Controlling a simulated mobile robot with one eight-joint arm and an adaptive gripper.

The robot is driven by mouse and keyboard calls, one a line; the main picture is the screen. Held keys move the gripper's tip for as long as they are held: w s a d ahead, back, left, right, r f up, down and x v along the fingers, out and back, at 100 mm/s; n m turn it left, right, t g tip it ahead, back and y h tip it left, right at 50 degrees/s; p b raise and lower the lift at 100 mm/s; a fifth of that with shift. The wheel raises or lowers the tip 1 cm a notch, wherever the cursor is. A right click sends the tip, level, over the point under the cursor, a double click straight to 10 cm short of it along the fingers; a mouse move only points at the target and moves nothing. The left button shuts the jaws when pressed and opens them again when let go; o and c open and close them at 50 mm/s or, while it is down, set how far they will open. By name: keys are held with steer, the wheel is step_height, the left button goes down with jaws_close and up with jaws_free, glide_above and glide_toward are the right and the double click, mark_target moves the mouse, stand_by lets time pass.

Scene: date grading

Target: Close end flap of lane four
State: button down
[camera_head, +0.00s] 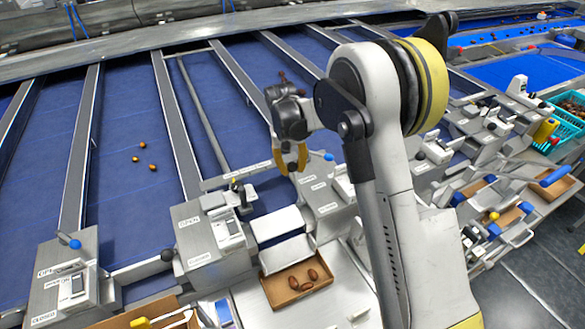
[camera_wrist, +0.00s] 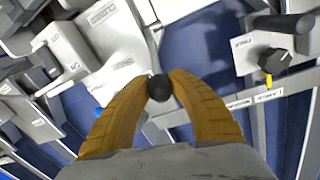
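My gripper (camera_head: 291,168) hangs over the lower end of a blue lane, its yellow fingers pointing down beside a metal end unit (camera_head: 325,196). In the wrist view, the fingers (camera_wrist: 159,82) are close together with a black ball knob (camera_wrist: 159,89) between their tips, and they appear to touch it on both sides. A labelled metal bar (camera_head: 236,174) crosses the lane end just left of the fingers. The lane number cannot be read.
A neighbouring end unit (camera_head: 212,250), marked open and closed, stands to the left; another (camera_head: 68,290) is at far left. A cardboard tray (camera_head: 296,285) with several dates sits below. A black dial (camera_wrist: 272,62) with a yellow pointer is right of the fingers.

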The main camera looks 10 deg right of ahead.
steer(key=shift+s+r, duration=0.1)
stand_by(0.3)
steer(key=shift+s+d+r+t+b, duration=0.15)
steer(key=shift+s+t+b, duration=0.2)
steer(key=shift+t, duration=0.1)
steer(key=shift+s+d+r+t+b, duration=0.1)
steer(key=shift+s+r+t+b, duration=0.15)
steer(key=shift+t, duration=0.2)
steer(key=s+d+f+t+y+b, duration=0.1)
steer(key=s+d+t+y+b, duration=0.1)
steer(key=s+t+b, duration=0.7)
steer(key=shift+s+d+m+y+b, duration=0.4)
steer(key=shift+s+b, duration=0.3)
steer(key=shift+s, duration=0.65)
steer(key=shift+s+d+f, duration=0.1)
steer(key=c, duration=1.4)
jaws_free()
steer(key=o, duration=0.3)
steer(key=shift+s, duration=0.15)
